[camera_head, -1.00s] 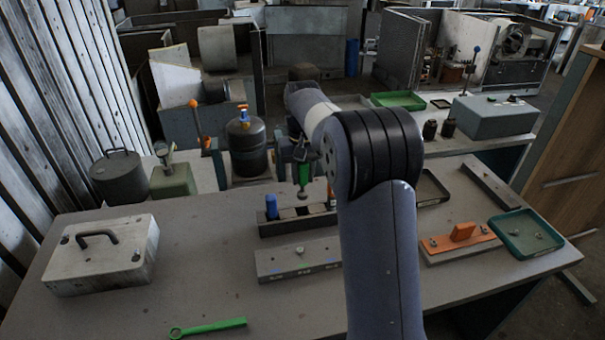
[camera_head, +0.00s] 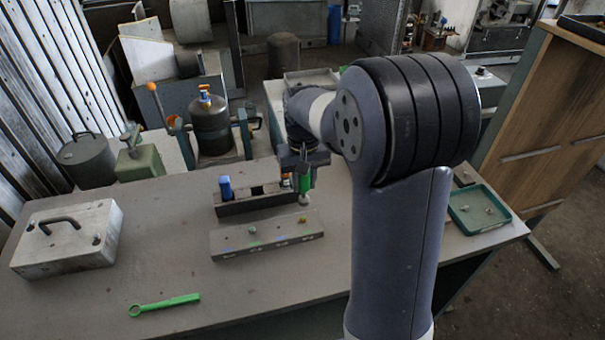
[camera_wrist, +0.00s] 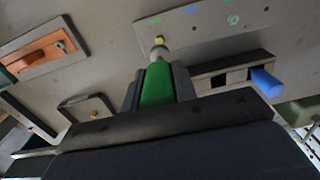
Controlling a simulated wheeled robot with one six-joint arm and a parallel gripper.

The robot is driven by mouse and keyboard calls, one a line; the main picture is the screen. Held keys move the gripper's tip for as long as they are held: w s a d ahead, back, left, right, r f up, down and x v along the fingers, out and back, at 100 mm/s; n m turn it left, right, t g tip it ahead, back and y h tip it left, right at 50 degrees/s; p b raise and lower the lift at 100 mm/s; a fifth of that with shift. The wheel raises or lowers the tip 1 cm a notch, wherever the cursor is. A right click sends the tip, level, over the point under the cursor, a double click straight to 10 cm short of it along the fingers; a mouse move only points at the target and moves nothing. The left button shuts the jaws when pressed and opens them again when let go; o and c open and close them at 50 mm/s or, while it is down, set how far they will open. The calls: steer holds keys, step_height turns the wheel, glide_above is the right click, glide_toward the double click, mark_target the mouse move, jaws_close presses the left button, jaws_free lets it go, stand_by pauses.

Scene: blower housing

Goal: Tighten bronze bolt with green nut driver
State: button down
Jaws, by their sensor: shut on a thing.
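My gripper (camera_head: 303,162) is shut on the green nut driver (camera_head: 304,183), which points down with its metal socket low. The driver also shows in the wrist view (camera_wrist: 157,84) between the fingers. A grey block (camera_head: 265,240) lies on the table and carries a brass-coloured bolt (camera_head: 302,219) near its right end. In the wrist view this bolt (camera_wrist: 159,40) appears just beyond the socket tip; a gap seems to remain, though its height is unclear. A second, greyer bolt (camera_head: 252,230) sits further left on the block.
A dark rack (camera_head: 235,208) holding a blue-handled driver (camera_head: 226,187) stands behind the block. A green wrench (camera_head: 165,304), a metal box (camera_head: 68,240) and a green tray (camera_head: 478,222) lie around.

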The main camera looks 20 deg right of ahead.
mark_target(304, 198)
steer(key=shift+f+b, duration=1.9)
steer(key=shift+f, duration=0.8)
steer(key=shift+f, duration=0.1)
steer(key=shift+f, duration=0.2)
